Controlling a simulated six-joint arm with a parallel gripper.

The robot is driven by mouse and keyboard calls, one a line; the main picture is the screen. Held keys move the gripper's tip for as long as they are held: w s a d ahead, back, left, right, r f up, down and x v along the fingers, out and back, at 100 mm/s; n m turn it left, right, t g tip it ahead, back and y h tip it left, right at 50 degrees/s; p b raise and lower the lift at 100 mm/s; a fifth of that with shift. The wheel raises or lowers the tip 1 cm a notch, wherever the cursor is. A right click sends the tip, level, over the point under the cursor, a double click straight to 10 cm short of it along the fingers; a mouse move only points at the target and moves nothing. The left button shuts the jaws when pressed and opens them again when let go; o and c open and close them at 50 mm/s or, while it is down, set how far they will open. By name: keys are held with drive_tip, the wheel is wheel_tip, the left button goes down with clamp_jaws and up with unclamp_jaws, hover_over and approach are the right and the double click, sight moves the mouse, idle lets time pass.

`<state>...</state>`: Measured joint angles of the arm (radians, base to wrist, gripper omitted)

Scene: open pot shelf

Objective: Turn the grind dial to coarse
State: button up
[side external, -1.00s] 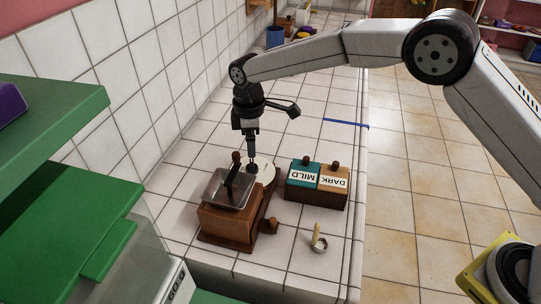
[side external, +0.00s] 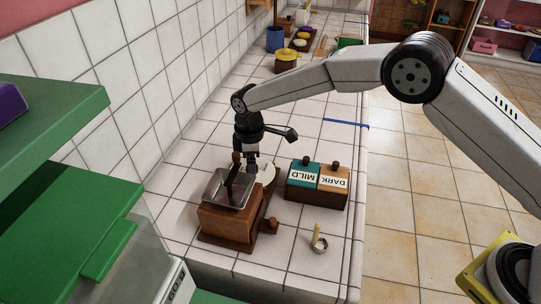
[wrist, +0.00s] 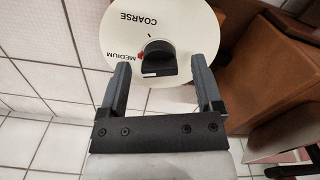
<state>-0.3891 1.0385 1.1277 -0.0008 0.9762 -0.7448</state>
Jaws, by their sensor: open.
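The grind dial (wrist: 180,20) is a white disc with COARSE and MEDIUM printed on it. In the wrist view its black knob (wrist: 155,55) is in the middle, with a small red mark beside it near MEDIUM. My gripper (wrist: 161,68) is open, with one finger on each side of the knob and gaps between. I cannot tell how deep the fingertips reach. In the side view the dial (side external: 267,172) is partly hidden by my gripper (side external: 250,168) and the brown wooden grinder (side external: 225,222).
Two canisters labelled MILD (side external: 302,186) and DARK (side external: 333,190) stand right of the grinder. A small scoop (side external: 319,240) lies in front of them. Green shelves (side external: 70,205) are at the left. The counter behind my gripper is mostly clear.

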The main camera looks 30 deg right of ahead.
drive_tip(key=shift+f, duration=0.5)
clamp_jaws()
drive_tip(key=shift+m, duration=0.4)
drive_tip(key=m, duration=0.5)
drive_tip(key=shift+m, duration=0.4)
drive_tip(key=m, duration=0.3)
drive_tip(key=shift+m, duration=0.3)
drive_tip(key=m, duration=0.3)
drive_tip(key=shift+m, duration=0.3)
